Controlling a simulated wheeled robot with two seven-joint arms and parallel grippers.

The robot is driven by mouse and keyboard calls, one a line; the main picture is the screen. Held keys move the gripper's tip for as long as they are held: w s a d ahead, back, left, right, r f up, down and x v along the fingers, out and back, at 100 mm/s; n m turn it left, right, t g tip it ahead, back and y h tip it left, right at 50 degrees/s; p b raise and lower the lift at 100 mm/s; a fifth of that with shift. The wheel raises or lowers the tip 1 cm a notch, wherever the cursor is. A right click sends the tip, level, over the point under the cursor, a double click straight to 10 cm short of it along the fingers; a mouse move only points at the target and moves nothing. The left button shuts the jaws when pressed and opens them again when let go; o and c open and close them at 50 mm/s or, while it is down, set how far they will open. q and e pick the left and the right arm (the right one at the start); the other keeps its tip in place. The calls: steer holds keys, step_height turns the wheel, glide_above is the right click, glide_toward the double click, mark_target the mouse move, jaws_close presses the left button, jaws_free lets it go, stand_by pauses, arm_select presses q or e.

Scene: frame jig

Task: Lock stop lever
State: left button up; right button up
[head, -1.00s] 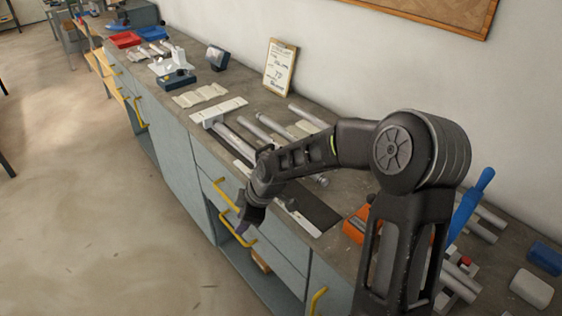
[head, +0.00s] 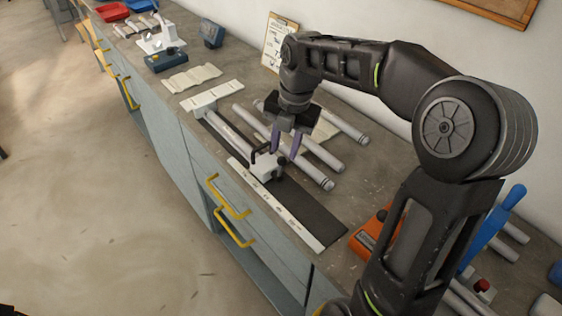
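The jig's white stop block (head: 264,168) sits on the dark jig base (head: 313,212), beside a long white scale strip (head: 283,211). A black lever (head: 262,150) stands up on the block, and a dark knob shows at its right side. My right gripper (head: 287,148) points down just above and to the right of the lever. Its two purple fingers are apart, with nothing visible between them. I cannot tell whether a finger touches the lever. My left gripper is out of view.
Several grey tubes (head: 308,165) lie right of the jig, close to my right gripper. A white fence (head: 212,97) closes the jig's far end. An orange tool (head: 368,235) lies at the near right. A clipboard (head: 279,40) leans on the wall.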

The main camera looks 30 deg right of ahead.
mark_target(282, 159)
steer(key=shift+w+d+f, duration=0.1)
steer(key=shift+w+f, duration=0.05)
steer(key=shift+f, duration=0.15)
steer(key=f, duration=0.2)
steer(key=f+p, duration=0.1)
steer(key=f, duration=0.4)
steer(key=shift+w+a+f, duration=0.15)
steer(key=shift+w+a, duration=0.15)
steer(key=shift+w, duration=0.1)
steer(key=shift+c, duration=0.4)
jaws_close()
stand_by(0.5)
